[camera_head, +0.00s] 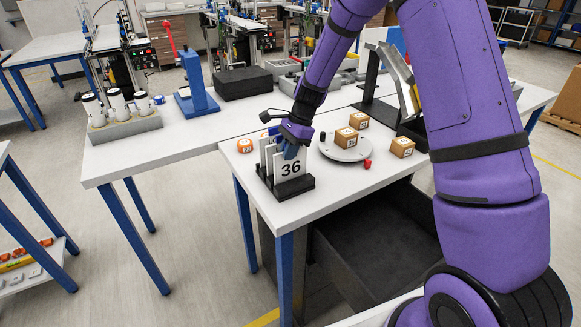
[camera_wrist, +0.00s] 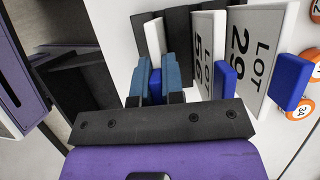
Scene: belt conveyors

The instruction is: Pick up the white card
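White cards stand upright in a black slotted rack (camera_head: 292,189) near the table's front-left corner. The front card (camera_head: 289,166) reads "36" in the head view. In the wrist view, one card (camera_wrist: 262,45) reads "LOT 29" and another (camera_wrist: 206,60) also bears LOT lettering; both have blue tabs. A third white card (camera_wrist: 154,38) appears almost edge-on. My gripper (camera_head: 290,147) is down at the rack among the cards. In the wrist view its blue fingers (camera_wrist: 157,75) stand on either side of a blue tab (camera_wrist: 155,92); I cannot tell whether they press it.
A grey round plate (camera_head: 344,150) with a cardboard cube (camera_head: 346,137) is right of the rack, with more cubes nearby. An orange disc (camera_head: 244,146) lies left. A dark open bin (camera_head: 375,245) is below. The table's front edge is close to the rack.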

